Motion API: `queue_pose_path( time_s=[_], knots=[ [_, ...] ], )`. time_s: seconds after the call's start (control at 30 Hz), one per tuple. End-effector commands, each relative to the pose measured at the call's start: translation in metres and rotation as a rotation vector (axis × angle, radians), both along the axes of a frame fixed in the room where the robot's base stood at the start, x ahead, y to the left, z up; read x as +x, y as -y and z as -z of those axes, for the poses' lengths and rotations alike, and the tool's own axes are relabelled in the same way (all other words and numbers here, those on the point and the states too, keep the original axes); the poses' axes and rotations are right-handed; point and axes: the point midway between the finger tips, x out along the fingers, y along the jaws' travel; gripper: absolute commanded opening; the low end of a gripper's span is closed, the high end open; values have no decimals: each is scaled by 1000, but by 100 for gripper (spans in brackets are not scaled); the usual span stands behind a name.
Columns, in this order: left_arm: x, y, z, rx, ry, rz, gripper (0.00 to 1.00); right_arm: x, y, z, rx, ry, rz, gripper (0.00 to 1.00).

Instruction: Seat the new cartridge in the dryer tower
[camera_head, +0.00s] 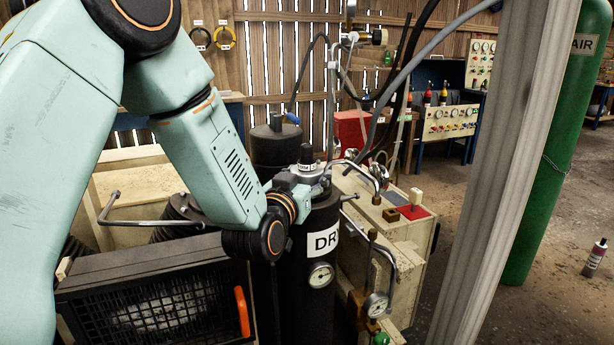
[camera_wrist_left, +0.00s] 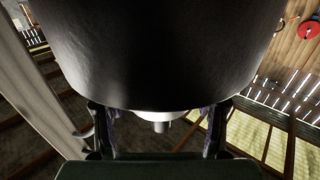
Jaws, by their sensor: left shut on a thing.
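The dryer tower (camera_head: 327,234) is a black upright cylinder with a white label and a round gauge, in the middle of the head view. The cartridge (camera_head: 306,157) shows as a small black top with a white label band, upright above the tower's silvery top. My left gripper (camera_head: 304,184) is at the tower's top and is shut on the cartridge. The hold itself is mostly hidden by the wrist. In the left wrist view a large dark curved surface, seemingly the tower (camera_wrist_left: 160,60), fills the upper middle. How deep the cartridge sits is hidden. My right gripper is out of view.
Pipes and a gauge (camera_head: 376,305) stand close to the tower's right. A black mesh-fronted box (camera_head: 152,308) is at lower left. A grey post (camera_head: 497,170) and a green air cylinder (camera_head: 553,150) stand at right. A small bottle (camera_head: 596,257) is on the floor.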

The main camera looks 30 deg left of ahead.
Motion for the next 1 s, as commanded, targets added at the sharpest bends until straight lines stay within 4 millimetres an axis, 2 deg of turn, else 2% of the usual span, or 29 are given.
queue_pose_path(
  time_s=[0.67, 0.7, 1.0],
  knots=[
    [1, 0, 12, 1, 6, 0, 0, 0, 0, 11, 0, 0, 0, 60],
    [0, 0, 13, 1, 5, 0, 62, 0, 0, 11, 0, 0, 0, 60],
    [0, 0, 14, 0, 0, 0, 88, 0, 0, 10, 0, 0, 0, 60]
  ],
)
